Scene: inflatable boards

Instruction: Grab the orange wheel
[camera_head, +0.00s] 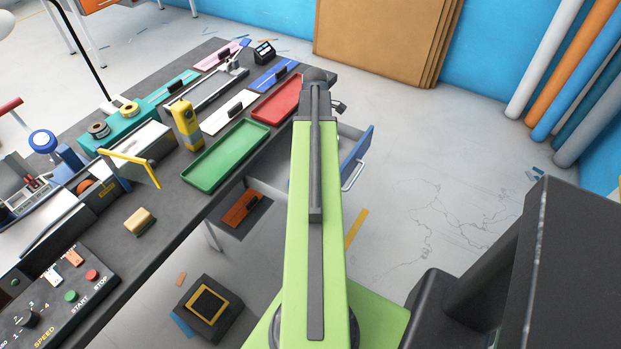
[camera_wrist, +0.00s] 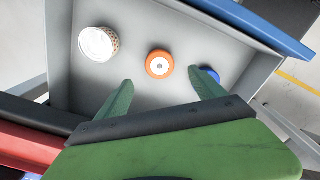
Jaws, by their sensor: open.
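The orange wheel (camera_wrist: 159,64) has a white hub and lies inside an open drawer (camera_wrist: 65,60), in the wrist view. My gripper (camera_wrist: 158,88) is open, with its two green fingers apart. The wheel shows just beyond the fingertips, roughly between them, and nothing is held. In the head view the open drawer (camera_head: 352,150) with its blue front is partly behind my arm. The wheel and my fingers are hidden there.
In the drawer, a whitish round item (camera_wrist: 98,44) lies left of the wheel and a blue round item (camera_wrist: 209,74) lies right, by a fingertip. The drawer walls surround them. A workbench (camera_head: 205,215) with red (camera_head: 277,100) and green (camera_head: 227,154) trays stands beside my arm.

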